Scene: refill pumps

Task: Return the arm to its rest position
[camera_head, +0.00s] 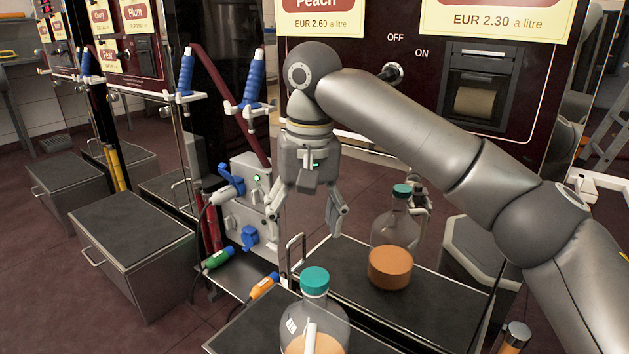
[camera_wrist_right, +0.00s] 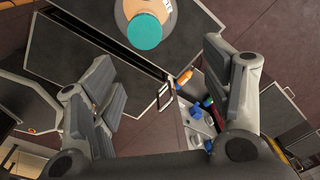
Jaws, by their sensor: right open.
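A clear bottle with a teal cap (camera_head: 314,281) and orange contents stands on a dark-topped step at the bottom of the head view. Its cap also shows at the top of the right wrist view (camera_wrist_right: 144,32). My right gripper (camera_head: 304,213) hangs fingers down beyond the bottle, apart from it. Its fingers are spread with nothing between them, as the right wrist view (camera_wrist_right: 165,98) also shows. A second bottle image behind appears to be a reflection in the machine's shiny front. My left gripper does not show.
The pump machine stands behind with a switch knob (camera_head: 391,73) and a paper slot (camera_head: 474,102). Another step (camera_head: 130,240) stands left; open floor is farther left.

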